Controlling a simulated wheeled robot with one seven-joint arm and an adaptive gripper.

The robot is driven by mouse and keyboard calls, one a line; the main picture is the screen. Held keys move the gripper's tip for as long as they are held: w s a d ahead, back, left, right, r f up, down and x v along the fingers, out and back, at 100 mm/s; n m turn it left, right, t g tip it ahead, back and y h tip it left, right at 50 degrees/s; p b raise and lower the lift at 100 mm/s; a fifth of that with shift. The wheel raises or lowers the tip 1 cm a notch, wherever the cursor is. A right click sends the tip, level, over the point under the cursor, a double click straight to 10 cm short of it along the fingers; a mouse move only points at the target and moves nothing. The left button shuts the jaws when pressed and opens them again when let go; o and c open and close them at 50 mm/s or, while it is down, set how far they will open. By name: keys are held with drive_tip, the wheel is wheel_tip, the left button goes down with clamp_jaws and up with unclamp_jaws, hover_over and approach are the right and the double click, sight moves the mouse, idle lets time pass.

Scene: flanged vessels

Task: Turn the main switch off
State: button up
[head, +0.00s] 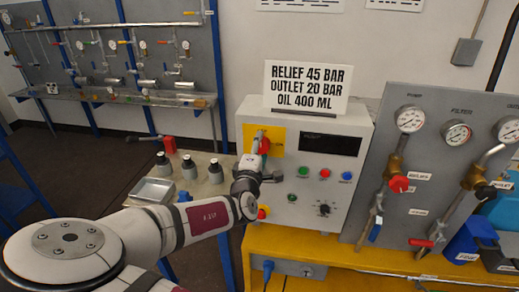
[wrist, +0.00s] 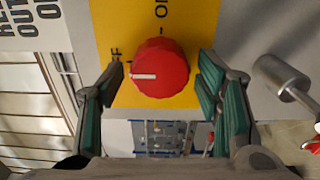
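The main switch is a red round knob (wrist: 160,68) on a yellow plate (wrist: 110,20) on the front of a grey control box (head: 345,190). In the wrist view its white mark points left, toward a tick beside a partly hidden label ending in "F". Another label, starting with "O", is cut off at the top. My gripper (wrist: 162,85) is open, with one finger on each side of the knob and a visible gap to both. In the head view my gripper (head: 258,150) covers part of the knob (head: 265,146).
A sign (head: 307,84) stands on the box. Below the dark display (head: 330,141) are several buttons and a black dial (head: 324,209). A gauge panel (head: 440,150) stands close on the right. Three bottles (head: 189,167) and a metal tray (head: 152,190) are left of the box.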

drive_tip(key=shift+s, duration=0.15)
drive_tip(key=v, duration=1.1)
drive_tip(key=shift+s, duration=0.35)
drive_tip(key=shift+f, duration=0.15)
